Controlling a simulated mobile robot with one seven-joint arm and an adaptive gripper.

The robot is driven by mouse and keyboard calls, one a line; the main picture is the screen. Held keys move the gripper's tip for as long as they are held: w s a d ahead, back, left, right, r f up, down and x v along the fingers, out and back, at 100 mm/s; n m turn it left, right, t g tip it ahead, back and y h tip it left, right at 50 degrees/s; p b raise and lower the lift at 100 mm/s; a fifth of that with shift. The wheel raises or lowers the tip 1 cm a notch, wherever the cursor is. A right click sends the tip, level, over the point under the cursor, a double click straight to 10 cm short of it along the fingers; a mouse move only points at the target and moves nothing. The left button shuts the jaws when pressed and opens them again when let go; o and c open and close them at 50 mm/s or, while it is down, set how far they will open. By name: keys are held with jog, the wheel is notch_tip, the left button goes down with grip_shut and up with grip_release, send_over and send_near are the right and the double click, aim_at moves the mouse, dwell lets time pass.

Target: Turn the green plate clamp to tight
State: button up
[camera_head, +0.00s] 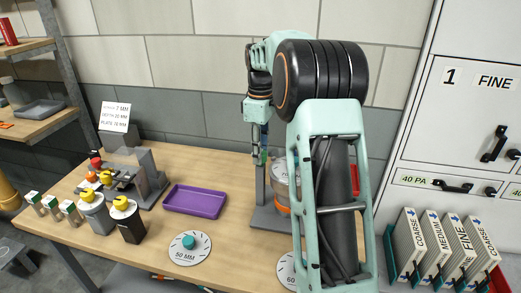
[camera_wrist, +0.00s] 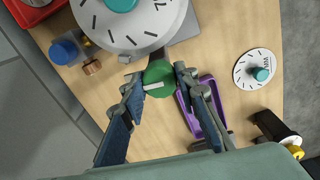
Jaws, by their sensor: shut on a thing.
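The green plate clamp (camera_wrist: 160,70) is a round green knob with a white bar across it, in the upper middle of the wrist view. It sits beside the edge of a large grey round body with tick marks (camera_wrist: 98,30). My gripper (camera_wrist: 159,82) has its two fingers on opposite sides of the knob and is shut on it. The white bar lies nearly crosswise between the fingers, slightly tilted.
A purple tray (camera_head: 195,201) lies left of the stand. A white dial plate marked 50 MM (camera_head: 178,247) lies in front of it. Several yellow-topped devices (camera_head: 122,204) stand at the left. A blue knob (camera_wrist: 63,49) and brass fitting (camera_wrist: 91,65) are near the round body.

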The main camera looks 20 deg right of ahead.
jog(key=m+p, duration=0.1)
jog(key=m, duration=0.2)
jog(key=shift+r+p, duration=0.2)
jog(key=shift+p, duration=0.2)
jog(key=m+p, duration=0.1)
jog(key=m, duration=0.4)
jog(key=shift+p, duration=0.35)
jog(key=m+p, duration=0.1)
jog(key=m, duration=0.3)
jog(key=shift+w, duration=0.1)
jog(key=shift+f+m+p, duration=0.1)
jog(key=shift+m+p, duration=0.45)
jog(key=shift+m, duration=1.55)
jog(key=o, duration=1.1)
jog(key=shift+o, duration=0.2)
notch_tip(320, 180, up, 12)
